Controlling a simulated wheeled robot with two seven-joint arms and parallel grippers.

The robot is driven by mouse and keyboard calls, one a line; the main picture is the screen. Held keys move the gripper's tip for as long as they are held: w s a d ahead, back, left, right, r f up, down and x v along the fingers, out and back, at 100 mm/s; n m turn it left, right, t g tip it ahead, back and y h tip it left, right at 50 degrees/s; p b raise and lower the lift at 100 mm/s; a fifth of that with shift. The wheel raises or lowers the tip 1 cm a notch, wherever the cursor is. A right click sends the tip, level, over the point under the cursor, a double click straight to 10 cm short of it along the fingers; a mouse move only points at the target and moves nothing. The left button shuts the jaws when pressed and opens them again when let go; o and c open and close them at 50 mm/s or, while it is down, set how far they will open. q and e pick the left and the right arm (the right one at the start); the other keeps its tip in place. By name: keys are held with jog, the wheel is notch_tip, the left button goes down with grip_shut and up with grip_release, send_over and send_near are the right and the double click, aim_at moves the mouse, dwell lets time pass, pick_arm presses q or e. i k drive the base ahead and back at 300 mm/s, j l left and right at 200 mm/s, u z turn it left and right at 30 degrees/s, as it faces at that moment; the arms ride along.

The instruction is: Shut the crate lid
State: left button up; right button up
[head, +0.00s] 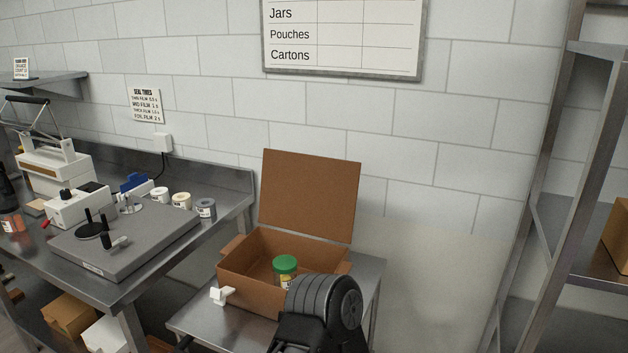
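The crate (246,287) is a brown box on a small metal table, in the middle of the head view. Its lid (310,196) stands open, upright along the back edge and leaning slightly back. A jar with a green lid (285,265) stands inside the crate. A black arm part of mine, seemingly the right arm with its gripper (290,335), is in front of the crate's right side and hides its front right corner. The fingers do not show clearly. I do not make out my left gripper.
A small white object (222,295) is at the crate's front left. The steel bench (135,288) on the left carries a grey plate, a sealer and several small jars. A metal shelf rack (540,200) stands at right.

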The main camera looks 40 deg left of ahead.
aim_at(310, 195)
jog(key=u, duration=3.45)
jog(key=k+l, duration=0.1)
jog(key=l, duration=0.3)
jog(key=k+l, duration=0.1)
jog(key=l, duration=0.75)
jog(key=k+z, duration=0.05)
jog(key=k, duration=0.05)
